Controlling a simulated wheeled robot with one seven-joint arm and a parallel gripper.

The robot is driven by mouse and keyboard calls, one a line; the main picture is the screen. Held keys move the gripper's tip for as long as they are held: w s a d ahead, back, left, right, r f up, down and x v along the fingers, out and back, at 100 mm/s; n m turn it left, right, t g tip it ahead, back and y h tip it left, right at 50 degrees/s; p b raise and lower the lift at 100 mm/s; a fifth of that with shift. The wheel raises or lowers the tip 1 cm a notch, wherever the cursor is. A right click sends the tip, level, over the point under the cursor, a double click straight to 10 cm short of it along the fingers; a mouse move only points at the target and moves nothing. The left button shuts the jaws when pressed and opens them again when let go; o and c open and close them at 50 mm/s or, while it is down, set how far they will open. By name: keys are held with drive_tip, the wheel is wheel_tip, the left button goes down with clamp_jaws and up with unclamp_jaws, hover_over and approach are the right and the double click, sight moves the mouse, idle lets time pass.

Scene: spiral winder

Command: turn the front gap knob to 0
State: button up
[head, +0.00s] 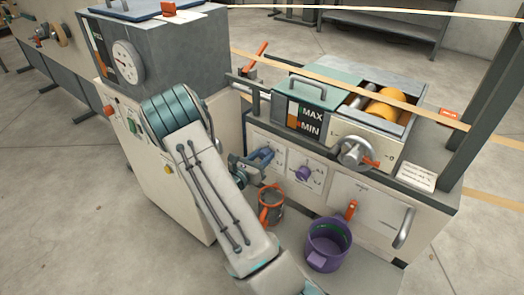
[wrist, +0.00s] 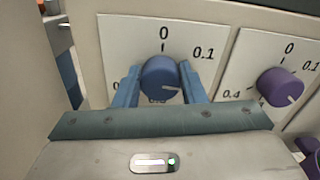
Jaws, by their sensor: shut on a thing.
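My gripper (wrist: 159,84) is shut on a blue knob (wrist: 160,73), one blue finger on each side of it. The knob sits on a white dial plate (wrist: 115,36) marked 0 at the top and 0.1 at the right; the marking below is mostly hidden. The knob's white pointer line points right and slightly down, away from the 0. In the head view my gripper (head: 262,160) is at the left plate on the machine's front panel, where the fingers and knob are hard to tell apart. I cannot read which knob is named front gap.
A purple knob (wrist: 279,86) on a similar plate is close on the right; its pointer points down and right. Below the panel are an orange-rimmed container (head: 271,205) and a purple bucket (head: 328,243). A crank wheel (head: 356,152) juts out above. A grey cabinet (head: 165,60) stands left.

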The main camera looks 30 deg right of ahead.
drive_tip(key=n+p, duration=0.4)
drive_tip(key=shift+r+n+p, duration=0.2)
drive_tip(key=shift+n+p, duration=0.1)
drive_tip(key=shift+n, duration=0.1)
drive_tip(key=n+p, duration=0.4)
drive_tip(key=n, duration=0.1)
drive_tip(key=shift+w+a+f+p, duration=0.1)
drive_tip(key=shift+f+p, duration=0.1)
drive_tip(key=shift+p, duration=0.2)
drive_tip(key=n+p, duration=0.2)
drive_tip(key=n, duration=0.2)
drive_tip(key=shift+f+n+p, duration=0.15)
drive_tip(key=shift+n+p, duration=0.2)
drive_tip(key=shift+n, duration=0.05)
drive_tip(key=n+p, duration=0.1)
drive_tip(key=n, duration=0.3)
drive_tip(key=shift+f+p, duration=0.2)
drive_tip(key=shift+p, duration=0.1)
drive_tip(key=shift+n, duration=0.3)
drive_tip(key=o, duration=1)
drive_tip(key=v, duration=1.3)
drive_tip(key=shift+a, duration=0.35)
